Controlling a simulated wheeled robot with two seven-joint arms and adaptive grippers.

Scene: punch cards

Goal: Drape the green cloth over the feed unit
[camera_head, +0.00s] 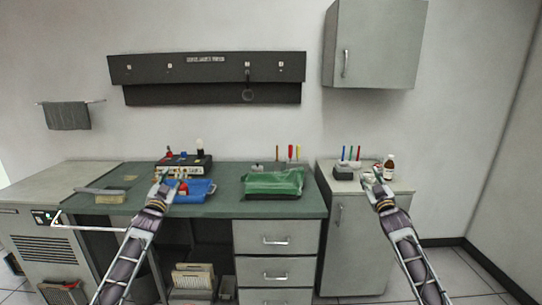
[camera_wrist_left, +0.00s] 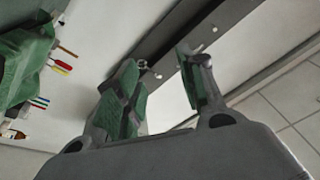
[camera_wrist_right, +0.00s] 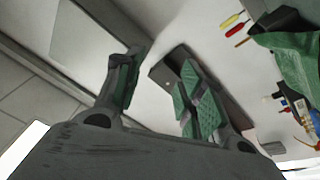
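The green cloth (camera_head: 273,183) lies draped over a boxy shape on the right part of the green desk top in the head view. It covers the top and front of that shape, so the feed unit cannot be seen apart from it. The cloth also shows at the left edge of the left wrist view (camera_wrist_left: 22,65) and at the right edge of the right wrist view (camera_wrist_right: 300,62). My left gripper (camera_head: 166,183) is raised in front of the blue tray, open and empty. My right gripper (camera_head: 373,176) is raised in front of the grey cabinet, open and empty. Neither touches the cloth.
A blue tray (camera_head: 194,191) and a black instrument box (camera_head: 184,165) stand on the desk (camera_head: 225,206) left of the cloth. A brown bottle (camera_head: 389,168) and a pen holder (camera_head: 343,172) stand on the grey cabinet (camera_head: 355,245). A wall cabinet (camera_head: 375,45) hangs at upper right.

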